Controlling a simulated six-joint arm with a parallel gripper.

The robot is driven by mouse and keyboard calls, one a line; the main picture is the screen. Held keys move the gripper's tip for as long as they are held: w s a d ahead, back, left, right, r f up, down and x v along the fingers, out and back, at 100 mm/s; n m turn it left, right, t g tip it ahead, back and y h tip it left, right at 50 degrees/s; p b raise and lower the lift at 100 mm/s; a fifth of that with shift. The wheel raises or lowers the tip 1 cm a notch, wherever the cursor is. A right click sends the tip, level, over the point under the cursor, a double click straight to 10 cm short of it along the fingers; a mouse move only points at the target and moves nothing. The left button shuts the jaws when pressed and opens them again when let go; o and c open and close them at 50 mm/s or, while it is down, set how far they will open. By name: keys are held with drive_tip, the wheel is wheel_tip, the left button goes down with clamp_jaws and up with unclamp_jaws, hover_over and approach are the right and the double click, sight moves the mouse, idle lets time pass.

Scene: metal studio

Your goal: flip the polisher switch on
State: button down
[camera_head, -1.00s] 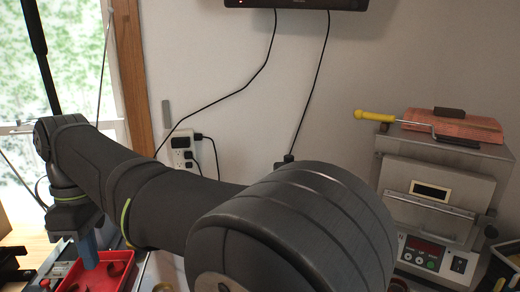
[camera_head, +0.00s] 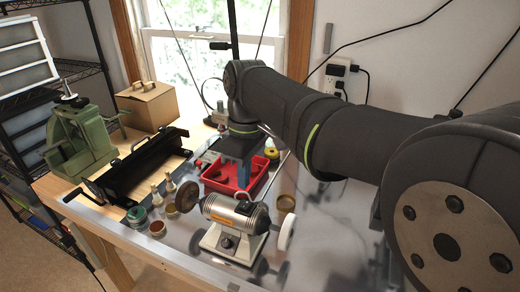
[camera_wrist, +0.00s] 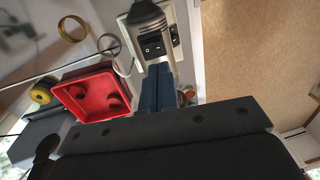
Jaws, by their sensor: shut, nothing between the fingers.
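The polisher (camera_head: 236,214) is a silver bench motor on a white base, with a brown wheel at left and a white wheel at right. A dark round knob (camera_head: 227,242) shows on its near side in the head view. The polisher (camera_wrist: 148,22) also shows at the top of the wrist view, with a black switch plate (camera_wrist: 152,45) facing me. My gripper (camera_head: 240,183) has blue fingers, shut and empty, beyond the polisher in the head view. In the wrist view my gripper (camera_wrist: 158,68) points at the switch plate. I cannot tell whether the fingertips touch it.
A red tray (camera_head: 222,180) lies beside my gripper. A green machine (camera_head: 80,135) and cardboard box (camera_head: 148,105) are farther left. An outlet (camera_head: 335,80) is on the wall.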

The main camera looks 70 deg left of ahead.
sight(243, 207)
drive_tip(key=f, duration=0.6)
drive_tip(key=shift+s+d, duration=0.25)
